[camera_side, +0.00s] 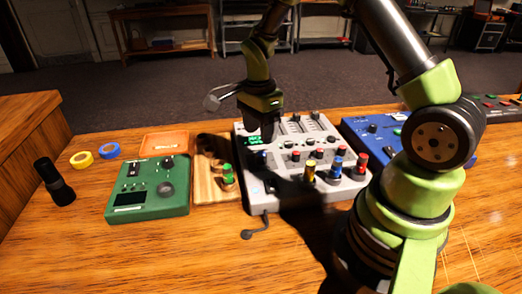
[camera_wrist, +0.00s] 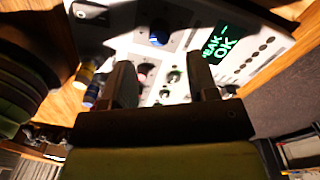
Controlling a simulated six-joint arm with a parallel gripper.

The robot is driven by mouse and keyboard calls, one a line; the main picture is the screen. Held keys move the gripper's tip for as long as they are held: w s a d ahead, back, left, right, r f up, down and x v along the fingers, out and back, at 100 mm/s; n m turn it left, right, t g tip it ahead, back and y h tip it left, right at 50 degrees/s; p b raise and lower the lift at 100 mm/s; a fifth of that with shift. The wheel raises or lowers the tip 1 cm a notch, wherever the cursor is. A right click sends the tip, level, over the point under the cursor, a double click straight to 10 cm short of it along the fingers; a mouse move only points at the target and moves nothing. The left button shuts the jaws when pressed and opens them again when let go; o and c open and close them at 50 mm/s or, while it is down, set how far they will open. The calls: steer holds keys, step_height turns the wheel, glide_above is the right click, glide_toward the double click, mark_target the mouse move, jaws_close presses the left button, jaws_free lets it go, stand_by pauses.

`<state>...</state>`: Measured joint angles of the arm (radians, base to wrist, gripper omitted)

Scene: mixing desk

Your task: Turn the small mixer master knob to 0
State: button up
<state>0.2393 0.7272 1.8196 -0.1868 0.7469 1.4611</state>
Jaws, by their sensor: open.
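A light grey mixer (camera_side: 300,175) stands in the middle of the desk, with rows of small knobs, faders and tall yellow (camera_side: 309,171), blue (camera_side: 336,165) and red (camera_side: 360,167) knobs at its front. I cannot tell which knob is the master. My gripper (camera_side: 266,132) is over the mixer's left part, near its green display. In the wrist view my gripper (camera_wrist: 165,78) is open and its fingers straddle the panel. A small greenish knob (camera_wrist: 173,77) shows between the fingers, apparently not gripped. The display (camera_wrist: 222,45) reads "PEAK OK". Other knobs are partly hidden by the fingers.
A green box (camera_side: 150,190) with knobs, a wooden tray (camera_side: 213,165) holding a green-topped knob (camera_side: 228,174), tape rolls (camera_side: 81,160) and a black cylinder (camera_side: 53,180) are to the left. A blue device (camera_side: 372,130) is right, partly behind my arm. The front desk is mostly clear.

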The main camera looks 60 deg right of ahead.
mark_target(261, 153)
step_height(261, 153, down, 6)
steer(key=shift+s, duration=0.15)
steer(key=c, duration=0.9)
